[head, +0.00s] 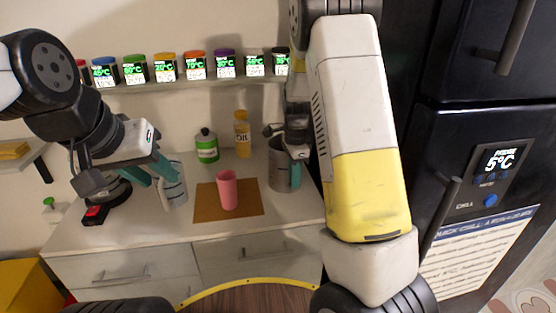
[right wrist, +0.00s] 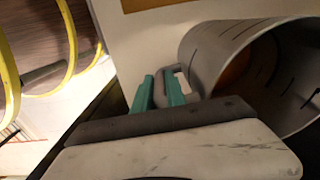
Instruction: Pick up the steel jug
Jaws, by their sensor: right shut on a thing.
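The steel jug (head: 281,178) is a grey open-topped cylinder at the right of the counter, partly behind my right arm. In the right wrist view the jug (right wrist: 215,45) is tilted in the picture, with its open mouth to the right. My right gripper (head: 297,155) is at its right side. In the right wrist view the teal fingers (right wrist: 160,92) are shut on the jug's handle (right wrist: 184,76). I cannot tell whether its base touches the counter. My left gripper (head: 158,178) has its fingers apart beside a pale marked container (head: 175,187).
A pink cup (head: 227,190) stands on a brown mat (head: 250,207) in the middle. A green bottle (head: 207,148) and an oil bottle (head: 242,136) stand behind. Several spice jars line the shelf (head: 180,87). A black fridge (head: 470,140) bounds the right side.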

